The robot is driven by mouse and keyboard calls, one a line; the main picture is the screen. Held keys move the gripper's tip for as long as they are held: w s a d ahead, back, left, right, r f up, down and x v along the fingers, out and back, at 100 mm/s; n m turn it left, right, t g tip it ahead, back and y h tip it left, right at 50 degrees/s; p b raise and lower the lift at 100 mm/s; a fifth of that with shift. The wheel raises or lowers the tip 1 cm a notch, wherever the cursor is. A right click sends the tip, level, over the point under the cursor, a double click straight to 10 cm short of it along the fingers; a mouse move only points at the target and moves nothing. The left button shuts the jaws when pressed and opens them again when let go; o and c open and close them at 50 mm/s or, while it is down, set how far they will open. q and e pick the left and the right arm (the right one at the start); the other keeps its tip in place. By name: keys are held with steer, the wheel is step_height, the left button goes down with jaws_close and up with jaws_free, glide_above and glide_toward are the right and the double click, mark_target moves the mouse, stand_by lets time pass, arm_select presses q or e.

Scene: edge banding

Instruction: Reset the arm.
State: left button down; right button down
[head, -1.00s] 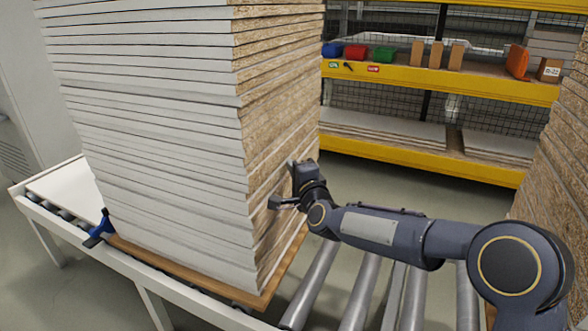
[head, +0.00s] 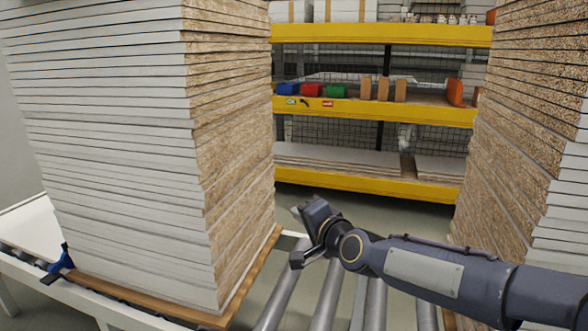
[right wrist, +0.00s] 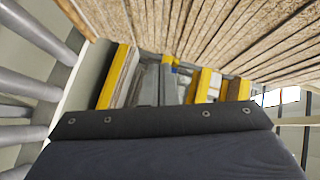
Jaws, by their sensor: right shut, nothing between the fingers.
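My right arm comes in from the lower right in the head view. Its gripper (head: 303,236) is shut and empty, over the metal rollers just right of the left board stack (head: 120,150). A gap shows between the gripper and the stack. The stack has white faces and raw chipboard edges and stands on a wooden base board (head: 232,300). My left gripper is not in the head view.
A second board stack (head: 530,130) stands close on the right, beside my right arm. Metal rollers (head: 325,295) run under the arm. Behind is a yellow shelf rack (head: 370,107) with blue, red and green bins. A blue clamp (head: 60,262) sits at the left stack's front corner.

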steer(key=s+d+f+n+g+h, duration=0.2)
steer(key=s+d+f, duration=0.1)
steer(key=s+d, duration=0.55)
steer(key=s+d+f+n+g+h, duration=0.1)
steer(key=s+d+f+n+g, duration=0.15)
steer(key=s+d, duration=0.65)
steer(key=s+d+f+n+g+h, duration=0.15)
steer(key=s+f, duration=0.35)
steer(key=s, duration=0.5)
steer(key=s+d+f+g, duration=0.2)
steer(key=s+f, duration=0.3)
steer(key=s, duration=0.4)
step_height(320, 180, up, 36)
steer(key=p, duration=3.5)
steer(key=shift+s+d+f+n+p, duration=0.15)
steer(key=shift+n+p, duration=0.15)
steer(key=shift+p, duration=0.05)
